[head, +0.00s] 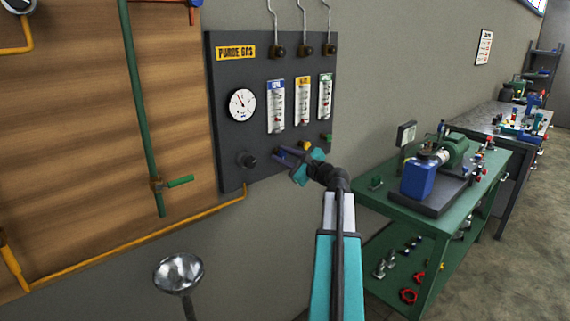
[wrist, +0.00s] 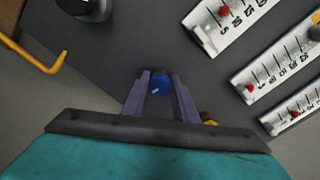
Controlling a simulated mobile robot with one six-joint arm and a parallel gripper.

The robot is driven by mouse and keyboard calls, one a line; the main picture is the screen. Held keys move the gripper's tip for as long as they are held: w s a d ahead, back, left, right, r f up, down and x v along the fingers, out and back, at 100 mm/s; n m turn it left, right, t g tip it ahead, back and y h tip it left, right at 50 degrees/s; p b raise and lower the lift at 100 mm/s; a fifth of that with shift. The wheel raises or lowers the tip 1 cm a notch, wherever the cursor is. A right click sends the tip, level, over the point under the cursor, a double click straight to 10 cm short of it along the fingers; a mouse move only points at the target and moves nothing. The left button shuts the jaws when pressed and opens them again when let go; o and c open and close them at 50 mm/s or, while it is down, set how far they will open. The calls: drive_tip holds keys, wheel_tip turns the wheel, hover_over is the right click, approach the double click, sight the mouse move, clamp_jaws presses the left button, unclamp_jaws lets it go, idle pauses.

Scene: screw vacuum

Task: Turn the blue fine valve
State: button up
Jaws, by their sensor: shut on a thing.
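The blue fine valve (wrist: 161,85) is a small round blue knob on the dark purge gas panel (head: 230,70). In the wrist view it sits between the tips of my gripper (wrist: 159,82), with a finger on each side. My gripper is shut on the knob. In the head view my gripper (head: 283,154) reaches the lower part of the panel, below the blue-labelled flow meter (head: 276,106). There the fingers hide most of the blue knob.
A yellow knob (head: 306,146) and a green knob (head: 327,138) sit right of my gripper. A black knob (head: 247,160) and round gauge (head: 242,105) are to its left. A green cart (head: 460,197) with a pump stands at right. A metal bowl (head: 179,272) is at lower left.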

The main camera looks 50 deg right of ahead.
drive_tip(key=shift+n+b, duration=1.75)
drive_tip(key=shift+n, duration=0.05)
drive_tip(key=o, duration=1)
drive_tip(key=shift+o, duration=0.2)
drive_tip(key=shift+s, duration=0.15)
drive_tip(key=s+b, duration=0.1)
drive_tip(key=s, duration=1.2)
drive_tip(key=shift+s+a, duration=0.3)
drive_tip(key=shift+a, duration=0.15)
